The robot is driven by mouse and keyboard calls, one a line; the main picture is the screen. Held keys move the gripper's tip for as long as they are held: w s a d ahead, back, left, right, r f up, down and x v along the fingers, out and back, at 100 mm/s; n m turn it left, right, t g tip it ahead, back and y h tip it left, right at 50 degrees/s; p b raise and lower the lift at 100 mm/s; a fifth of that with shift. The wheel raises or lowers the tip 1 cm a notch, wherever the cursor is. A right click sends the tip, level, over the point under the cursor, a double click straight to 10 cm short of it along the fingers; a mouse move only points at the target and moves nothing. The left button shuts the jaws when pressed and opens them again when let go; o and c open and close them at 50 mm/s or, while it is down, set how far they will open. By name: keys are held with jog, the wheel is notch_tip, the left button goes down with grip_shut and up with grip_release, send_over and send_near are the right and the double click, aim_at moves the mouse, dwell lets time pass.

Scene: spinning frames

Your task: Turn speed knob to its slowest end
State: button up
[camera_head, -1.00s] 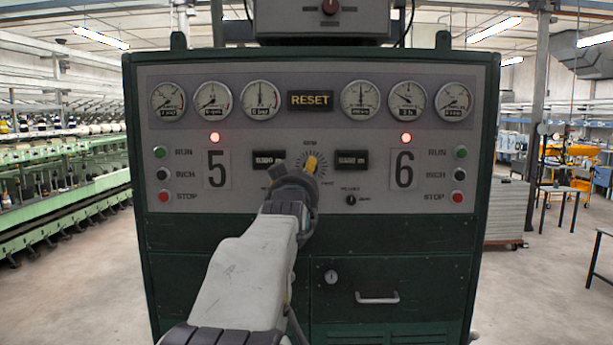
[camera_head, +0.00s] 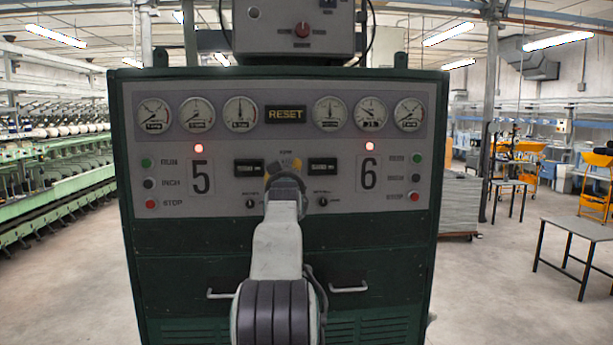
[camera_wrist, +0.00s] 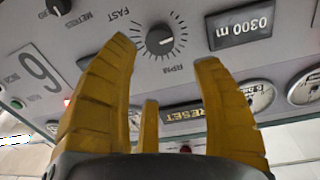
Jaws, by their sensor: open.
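The speed knob (camera_wrist: 159,40) is a round dark knob with a tick dial, lettered RPM and FAST, on the grey panel. The wrist view shows it upside down. A pale pointer mark on the knob faces roughly right there. My gripper (camera_wrist: 164,54) is open, its yellow fingers spread on either side of the knob in that view, with a third finger low between them. The fingers look empty; whether they touch the knob cannot be told.
Counter displays (camera_head: 324,168) and small metres knobs (camera_head: 322,201) flank the centre. RUN, INCH and STOP buttons (camera_head: 150,204) line both panel sides. Gauges and a RESET plate (camera_head: 285,115) are above. Drawer handles (camera_head: 349,288) stick out below. Open floor lies right, with a table (camera_head: 570,250).

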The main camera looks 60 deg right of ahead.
jog(key=shift+f+p+x, duration=0.2)
jog(key=shift+p+x, duration=1.7)
jog(key=shift+p, duration=0.35)
jog(key=shift+f+p+x, duration=0.25)
jog(key=shift+p+x, duration=1.7)
jog(key=shift+p, duration=0.3)
jog(key=shift+o, duration=0.2)
jog(key=shift+w, duration=0.15)
jog(key=shift+a, duration=0.1)
jog(key=c, duration=1.2)
